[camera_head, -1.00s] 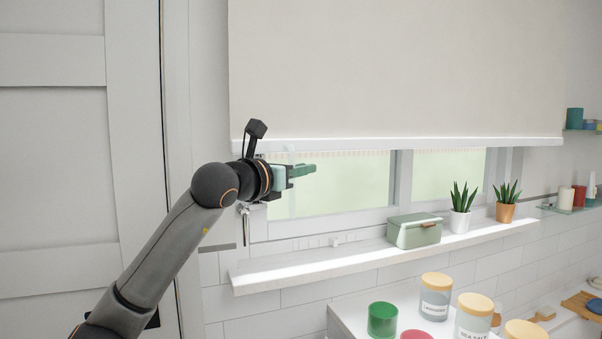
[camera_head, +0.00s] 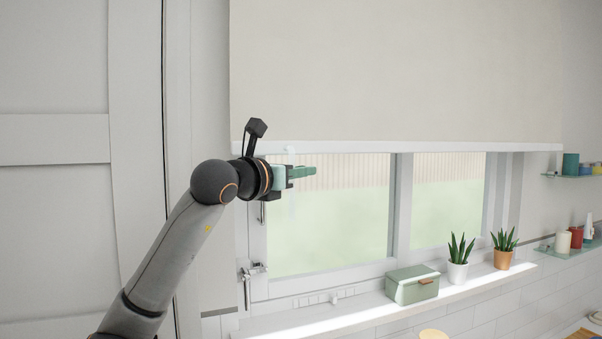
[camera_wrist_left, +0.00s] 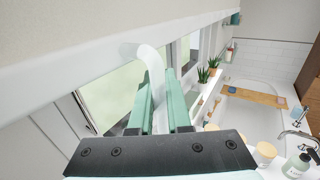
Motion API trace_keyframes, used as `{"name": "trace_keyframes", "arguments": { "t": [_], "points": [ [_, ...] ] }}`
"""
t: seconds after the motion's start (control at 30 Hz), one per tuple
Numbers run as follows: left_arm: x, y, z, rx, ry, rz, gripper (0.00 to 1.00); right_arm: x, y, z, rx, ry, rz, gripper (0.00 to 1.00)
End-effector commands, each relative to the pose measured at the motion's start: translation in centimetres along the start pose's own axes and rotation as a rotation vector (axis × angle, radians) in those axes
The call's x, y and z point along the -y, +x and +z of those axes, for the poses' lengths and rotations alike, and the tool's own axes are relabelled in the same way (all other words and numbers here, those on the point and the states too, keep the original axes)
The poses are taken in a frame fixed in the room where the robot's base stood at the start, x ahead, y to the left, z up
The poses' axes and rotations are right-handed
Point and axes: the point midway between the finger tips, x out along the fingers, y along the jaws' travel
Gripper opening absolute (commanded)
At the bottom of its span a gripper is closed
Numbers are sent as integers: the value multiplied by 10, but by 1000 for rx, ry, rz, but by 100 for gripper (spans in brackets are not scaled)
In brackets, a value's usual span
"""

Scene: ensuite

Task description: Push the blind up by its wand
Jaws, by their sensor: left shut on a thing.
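The blind (camera_head: 400,75) is a wide beige sheet with a white bottom bar (camera_head: 430,147), hanging over the upper part of the window. The bar also crosses the wrist view (camera_wrist_left: 90,65). The wand (camera_wrist_left: 152,62) is a pale, curved piece at the bar, running down between my fingers. My left gripper (camera_head: 304,171) has green fingers and is shut on the wand just below the bar. My right gripper is not in view.
Below the bar is the window glass (camera_head: 340,235) in a white frame. The sill (camera_head: 350,317) holds a green box (camera_head: 411,284) and two potted plants (camera_head: 458,258) (camera_head: 504,249). A window handle (camera_head: 252,270) sticks out below my arm. A panelled door (camera_head: 55,200) is at left.

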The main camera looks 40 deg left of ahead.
Motion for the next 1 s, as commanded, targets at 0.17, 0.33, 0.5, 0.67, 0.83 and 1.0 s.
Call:
{"name": "trace_keyframes", "arguments": {
  "t": [0.17, 0.33, 0.5, 0.67, 0.83, 1.0],
  "points": [
    [0, 0, 1, 4, 0, 0, 0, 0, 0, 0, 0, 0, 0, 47],
    [0, 0, 1, 4, 0, 0, 28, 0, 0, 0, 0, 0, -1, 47],
    [0, 0, 0, 3, 0, 0, 45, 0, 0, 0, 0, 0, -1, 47],
    [0, 0, 0, 2, 0, 0, 45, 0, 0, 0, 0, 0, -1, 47],
    [0, -6, -1, 3, 1, 1, 45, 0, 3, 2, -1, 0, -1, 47],
    [-1, -34, -3, 6, 4, 3, 45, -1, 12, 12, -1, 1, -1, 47]
  ]
}}
